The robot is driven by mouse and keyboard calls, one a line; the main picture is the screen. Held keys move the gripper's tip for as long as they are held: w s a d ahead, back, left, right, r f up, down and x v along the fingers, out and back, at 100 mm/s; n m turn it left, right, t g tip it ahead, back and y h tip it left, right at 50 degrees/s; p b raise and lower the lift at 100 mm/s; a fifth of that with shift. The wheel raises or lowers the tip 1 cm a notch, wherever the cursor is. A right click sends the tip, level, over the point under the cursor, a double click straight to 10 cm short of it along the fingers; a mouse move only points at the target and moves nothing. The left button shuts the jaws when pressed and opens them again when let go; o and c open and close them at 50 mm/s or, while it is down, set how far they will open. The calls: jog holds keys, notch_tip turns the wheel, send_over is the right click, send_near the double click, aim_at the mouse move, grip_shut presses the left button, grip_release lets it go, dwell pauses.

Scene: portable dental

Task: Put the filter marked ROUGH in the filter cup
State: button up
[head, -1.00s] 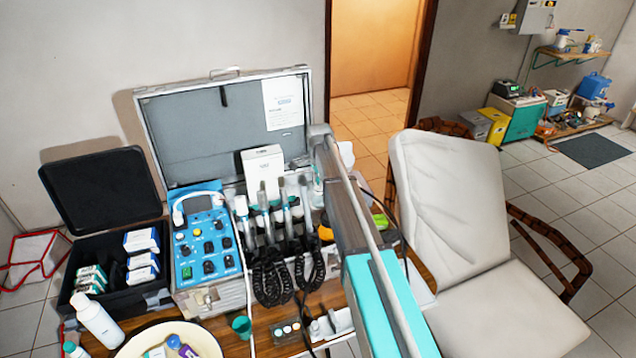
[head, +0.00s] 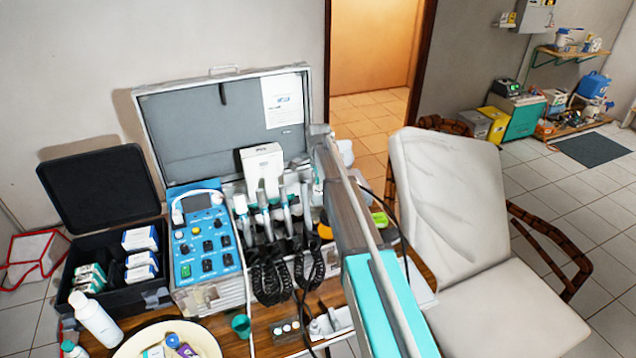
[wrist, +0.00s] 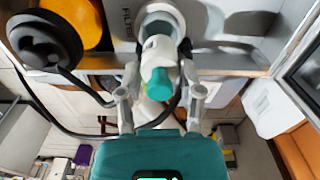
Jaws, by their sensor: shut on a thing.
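In the wrist view my gripper (wrist: 160,68) is shut on a pale, light-grey piece (wrist: 159,50) with a teal end (wrist: 159,84) facing the camera. No ROUGH mark can be read on it. Straight beyond it is a white, rounded fitting (wrist: 160,14) against a grey panel (wrist: 222,60) with partly visible lettering that seems to begin "FIL". This may be the filter cup. I cannot tell whether the held piece is touching it or inside it. In the head view my own arm hides the gripper and the held piece.
A black round knob (wrist: 45,38) and an orange part (wrist: 77,18) lie left of the gripper, with a black cable looping close by. In the head view an open case (head: 220,125), a blue control unit (head: 205,240), handpieces and a cream bowl (head: 125,348) crowd the table.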

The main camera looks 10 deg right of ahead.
aim_at(318, 194)
jog(key=shift+f+b, duration=0.3)
jog(key=shift+b, duration=0.05)
dwell(0.5)
jog(key=shift+d+f+b, duration=0.1)
jog(key=shift+f+b, duration=1.4)
jog(key=shift+f, duration=0.25)
jog(key=shift+f+b, duration=0.7)
jog(key=shift+b, duration=0.25)
jog(key=shift+f, duration=0.1)
jog(key=shift+o, duration=0.3)
jog(key=shift+s+f+b, duration=0.1)
jog(key=shift+s+b, duration=0.15)
jog(key=shift+b, duration=0.05)
jog(key=shift+c, duration=0.3)
